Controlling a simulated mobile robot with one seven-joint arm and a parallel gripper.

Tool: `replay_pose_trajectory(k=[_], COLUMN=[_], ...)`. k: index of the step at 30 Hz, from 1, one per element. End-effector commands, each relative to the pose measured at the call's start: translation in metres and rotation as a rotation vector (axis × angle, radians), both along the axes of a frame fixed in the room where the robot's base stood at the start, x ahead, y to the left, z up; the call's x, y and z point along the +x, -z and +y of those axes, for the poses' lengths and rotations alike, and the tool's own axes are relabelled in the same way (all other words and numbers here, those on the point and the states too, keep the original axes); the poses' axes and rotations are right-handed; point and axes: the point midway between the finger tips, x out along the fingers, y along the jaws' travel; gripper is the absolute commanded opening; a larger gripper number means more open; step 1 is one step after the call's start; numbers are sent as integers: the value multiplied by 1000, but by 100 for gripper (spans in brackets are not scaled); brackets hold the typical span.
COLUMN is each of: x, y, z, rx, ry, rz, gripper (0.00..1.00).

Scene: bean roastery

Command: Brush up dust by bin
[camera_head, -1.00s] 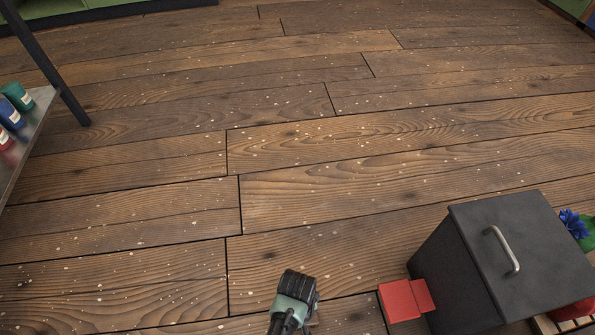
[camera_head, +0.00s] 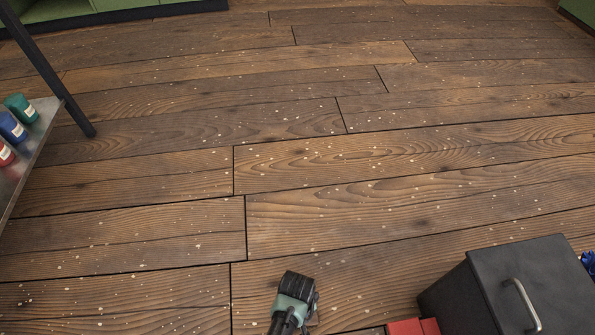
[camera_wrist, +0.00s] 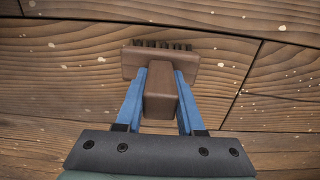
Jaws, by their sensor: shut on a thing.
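My gripper (camera_wrist: 160,105) is shut on the handle of a wooden brush (camera_wrist: 158,62) with dark bristles, seen in the wrist view. The brush head points away from my gripper, over the floor; I cannot tell whether the bristles touch it. In the head view my gripper (camera_head: 295,305) is low in the middle and the brush is hidden. Pale dust specks (camera_head: 290,160) lie scattered over the wooden floor (camera_head: 400,220). The dark bin (camera_head: 500,290) with a metal handle on its lid stands at the lower right, to the right of my gripper.
A red block-like thing (camera_head: 412,327) sits against the bin's left side. A blue flower (camera_head: 588,262) shows at the right edge. A metal shelf (camera_head: 42,135) with green, blue and red containers is at the left. The floor's middle is open.

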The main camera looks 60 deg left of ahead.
Motion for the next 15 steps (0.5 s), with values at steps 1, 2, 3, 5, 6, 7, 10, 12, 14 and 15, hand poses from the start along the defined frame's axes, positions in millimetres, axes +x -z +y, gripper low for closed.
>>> replay_pose_trajectory(k=[1, 2, 3, 5, 6, 7, 10, 12, 14, 15], x=[0, 0, 0, 0, 0, 0, 0, 0, 0, 0], y=[-1, -3, -8, -21, -29, -30, -38, -43, -48, -52], z=[1, 1, 1, 1, 1, 0, 0, 0, 0, 0], rx=[1, 1, 0, 3, 4, 1, 1, 1, 1, 1], ry=[1, 1, 1, 3, 4, 4, 5, 5, 6, 7], rz=[0, 0, 0, -3, -4, -2, -1, -1, 0, 0], gripper=[0, 0, 0, 0, 0, 0, 0, 0, 0, 0])
